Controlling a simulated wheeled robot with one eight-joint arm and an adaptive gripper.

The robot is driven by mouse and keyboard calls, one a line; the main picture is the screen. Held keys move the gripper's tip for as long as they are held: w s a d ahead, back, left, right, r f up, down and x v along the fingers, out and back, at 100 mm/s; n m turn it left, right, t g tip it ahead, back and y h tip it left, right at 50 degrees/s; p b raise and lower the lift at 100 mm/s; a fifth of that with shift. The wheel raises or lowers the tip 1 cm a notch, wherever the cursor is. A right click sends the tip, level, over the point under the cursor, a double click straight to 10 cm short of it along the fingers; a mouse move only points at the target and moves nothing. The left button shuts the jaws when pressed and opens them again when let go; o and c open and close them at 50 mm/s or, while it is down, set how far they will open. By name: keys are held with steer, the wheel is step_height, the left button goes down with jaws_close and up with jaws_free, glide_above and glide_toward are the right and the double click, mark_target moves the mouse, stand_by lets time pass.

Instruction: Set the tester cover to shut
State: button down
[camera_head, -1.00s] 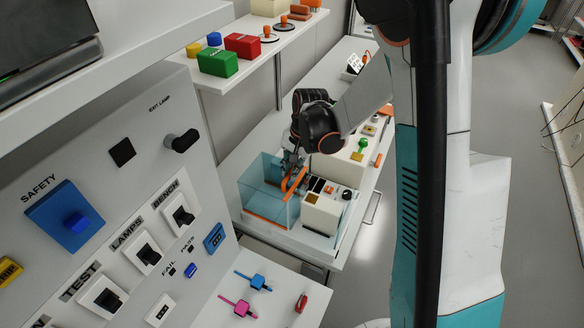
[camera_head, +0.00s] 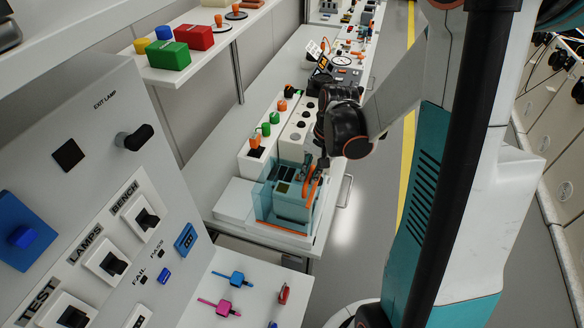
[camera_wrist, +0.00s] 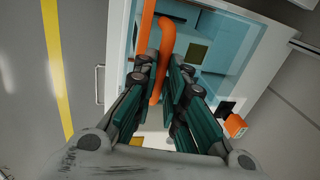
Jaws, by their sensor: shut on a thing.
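The tester cover (camera_head: 266,203) is a clear teal box with an orange lower edge and an orange handle (camera_head: 313,188). In the head view it stands over the tester (camera_head: 287,206), whose top shows through it. I cannot tell if it is fully seated. My gripper (camera_head: 318,170) is at the right side of the cover, shut on the handle. In the wrist view the dark fingers (camera_wrist: 160,72) close on both sides of the orange handle (camera_wrist: 166,45), with the teal cover (camera_wrist: 235,40) beyond. The fingers hide part of the handle.
Behind the tester, a white box with green and orange knobs (camera_head: 265,128) stands on the bench. A panel with switches (camera_head: 115,190) is at the left. A shelf holds green (camera_head: 169,55) and red blocks (camera_head: 199,37). Open floor lies right of the bench.

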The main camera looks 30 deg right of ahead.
steer(key=shift+s+d, duration=0.55)
steer(key=c, duration=1.7)
jaws_free()
steer(key=shift+o, duration=0.2)
steer(key=shift+r, duration=0.1)
step_height(320, 180, up, 12)
steer(key=s+d, duration=0.1)
steer(key=shift+s+d+f, duration=0.2)
steer(key=shift+s+d, duration=0.15)
steer(key=shift+a, duration=0.1)
